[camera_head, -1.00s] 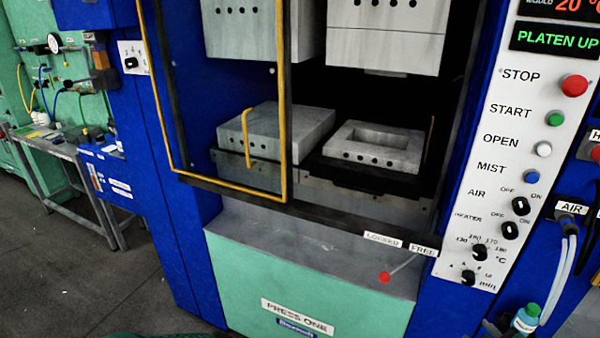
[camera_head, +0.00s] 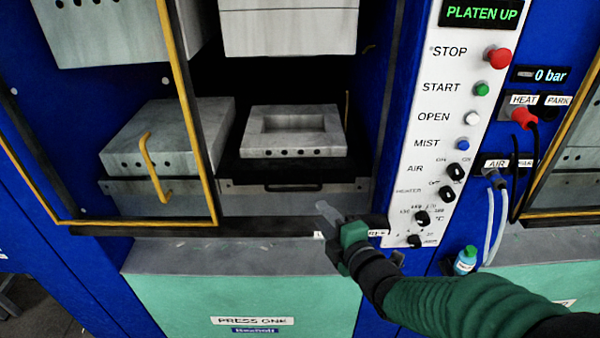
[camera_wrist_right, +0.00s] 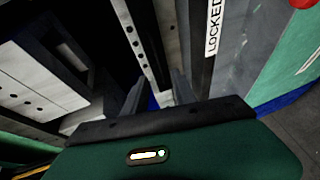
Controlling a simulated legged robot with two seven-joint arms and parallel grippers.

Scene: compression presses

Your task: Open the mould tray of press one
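The mould tray (camera_head: 362,166) of press one is a black plate low in the press opening, bearing a grey mould block (camera_head: 331,140) with a rectangular hollow. A dark bar handle (camera_head: 293,188) runs across the grey front below it. My right gripper (camera_head: 326,209) is in front of and below the tray, right of the handle and apart from it. In the right wrist view its two fingers (camera_wrist_right: 159,94) stand apart with nothing seen between them. The LOCKED label (camera_wrist_right: 213,28) shows there; the FREE label is mostly covered by the gripper in the head view. My left gripper is out of view.
A yellow-edged guard (camera_head: 187,100) stands left of the tray, with a yellow handle (camera_head: 152,170). The upper block (camera_head: 290,30) hangs above; the display reads PLATEN UP (camera_head: 481,12). The control panel (camera_head: 450,60) is to the right, with a small bottle (camera_head: 465,261) below.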

